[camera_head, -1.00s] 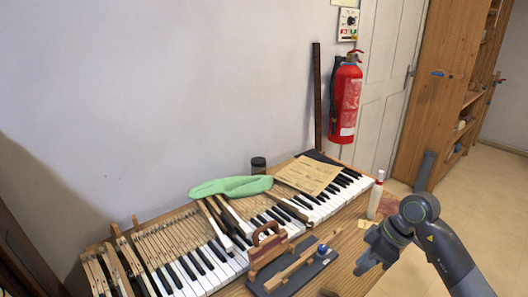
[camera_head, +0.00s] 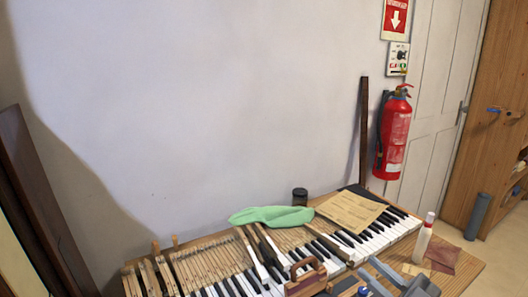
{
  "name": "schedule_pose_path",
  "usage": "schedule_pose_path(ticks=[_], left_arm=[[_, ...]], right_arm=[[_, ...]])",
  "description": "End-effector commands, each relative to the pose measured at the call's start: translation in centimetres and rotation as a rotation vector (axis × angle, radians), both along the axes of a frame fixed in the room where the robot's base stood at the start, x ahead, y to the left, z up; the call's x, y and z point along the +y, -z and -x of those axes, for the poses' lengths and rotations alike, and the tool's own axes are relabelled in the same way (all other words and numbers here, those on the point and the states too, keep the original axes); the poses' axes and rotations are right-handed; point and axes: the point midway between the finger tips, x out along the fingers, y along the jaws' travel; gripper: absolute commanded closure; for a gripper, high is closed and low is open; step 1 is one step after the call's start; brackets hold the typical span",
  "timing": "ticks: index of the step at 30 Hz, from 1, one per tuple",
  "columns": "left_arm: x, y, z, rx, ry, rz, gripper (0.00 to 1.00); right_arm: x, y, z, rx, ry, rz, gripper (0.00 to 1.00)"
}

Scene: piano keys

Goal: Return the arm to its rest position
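My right gripper (camera_head: 370,267) is at the bottom edge of the head view, over the front of the piano keyboard (camera_head: 392,230). Its two grey fingers show apart with nothing seen between them, and its body is partly cut off by the frame's edge. My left gripper and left arm are out of view.
A green cloth (camera_head: 270,216), a brown paper sheet (camera_head: 350,211) and a dark jar (camera_head: 299,197) lie on or behind the keys. A wooden-handled tool (camera_head: 306,276) is near the front. A red extinguisher (camera_head: 393,138) hangs on the wall.

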Motion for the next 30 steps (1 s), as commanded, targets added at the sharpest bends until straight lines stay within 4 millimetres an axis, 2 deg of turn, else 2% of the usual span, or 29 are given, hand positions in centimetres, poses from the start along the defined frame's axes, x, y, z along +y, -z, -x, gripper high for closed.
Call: schedule_pose_path(ticks=[3, 7, 11, 14, 18, 22, 26, 30], left_arm=[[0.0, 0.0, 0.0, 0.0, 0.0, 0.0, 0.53], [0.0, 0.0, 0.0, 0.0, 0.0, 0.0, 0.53], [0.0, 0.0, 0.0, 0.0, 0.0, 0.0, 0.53], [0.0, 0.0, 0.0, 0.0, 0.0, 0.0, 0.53], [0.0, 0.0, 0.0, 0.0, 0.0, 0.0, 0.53], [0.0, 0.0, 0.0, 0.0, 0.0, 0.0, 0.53], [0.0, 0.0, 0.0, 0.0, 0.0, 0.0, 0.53], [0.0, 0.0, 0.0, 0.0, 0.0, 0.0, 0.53]], right_arm=[[-2.3, -0.6, 0.2, -0.031, 0.162, -0.098, 0.78], [-5.2, -0.3, 0.5, -0.021, 0.356, -0.179, 0.78], [-8.3, 1.1, 1.1, 0.038, 0.555, -0.232, 0.78], [-10.6, 3.0, 1.8, 0.117, 0.703, -0.251, 0.78], [-13.2, 6.4, 3.5, 0.272, 0.888, -0.244, 0.78], [-14.8, 10.3, 5.7, 0.457, 1.027, -0.203, 0.78], [-15.4, 14.5, 8.7, 0.672, 1.121, -0.132, 0.78], [-14.9, 18.8, 12.7, 0.927, 1.159, -0.026, 0.78]])
